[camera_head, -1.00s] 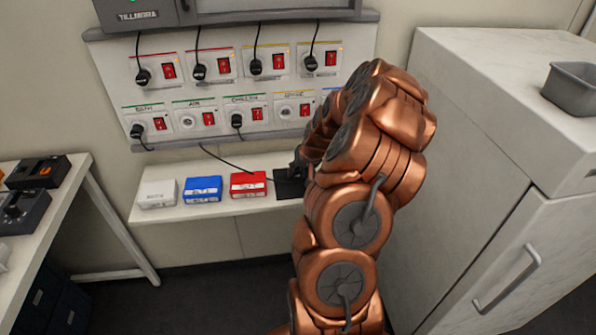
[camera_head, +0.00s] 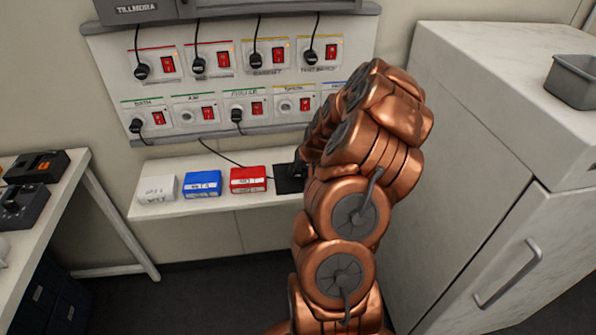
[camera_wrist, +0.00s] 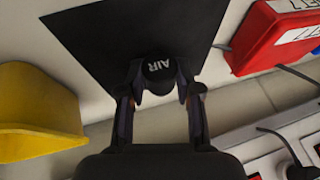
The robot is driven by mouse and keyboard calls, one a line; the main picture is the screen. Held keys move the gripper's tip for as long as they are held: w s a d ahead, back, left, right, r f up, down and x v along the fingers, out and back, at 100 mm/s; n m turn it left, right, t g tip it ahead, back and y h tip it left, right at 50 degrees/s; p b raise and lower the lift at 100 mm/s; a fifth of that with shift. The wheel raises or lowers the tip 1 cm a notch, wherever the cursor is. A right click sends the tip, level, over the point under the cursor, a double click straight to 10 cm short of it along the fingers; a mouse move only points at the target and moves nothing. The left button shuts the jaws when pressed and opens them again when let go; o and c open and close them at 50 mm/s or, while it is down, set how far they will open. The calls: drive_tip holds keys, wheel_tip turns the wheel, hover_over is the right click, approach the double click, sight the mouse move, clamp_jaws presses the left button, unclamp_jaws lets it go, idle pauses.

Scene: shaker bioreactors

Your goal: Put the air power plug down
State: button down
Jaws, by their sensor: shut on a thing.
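The air power plug (camera_wrist: 158,70) is black, with "AIR" in white letters on its end. It shows in the wrist view between the two fingers of my gripper (camera_wrist: 158,84), which is shut on it. Behind it lies a flat black mat (camera_wrist: 95,42), which also shows on the wall shelf in the head view (camera_head: 288,187). The plug is at or just over the mat; I cannot tell if it touches. In the head view my arm covers most of the gripper and plug. The AIR socket (camera_head: 187,117) on the wall panel is empty.
White (camera_head: 157,190), blue (camera_head: 202,184) and red (camera_head: 248,180) boxes stand on the shelf (camera_head: 225,206) left of the mat. A yellow object (camera_wrist: 38,110) lies on the mat's other side in the wrist view. A white cabinet (camera_head: 450,150) stands at right.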

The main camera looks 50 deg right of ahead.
drive_tip(key=c, duration=0.8)
unclamp_jaws()
drive_tip(key=shift+r, duration=0.1)
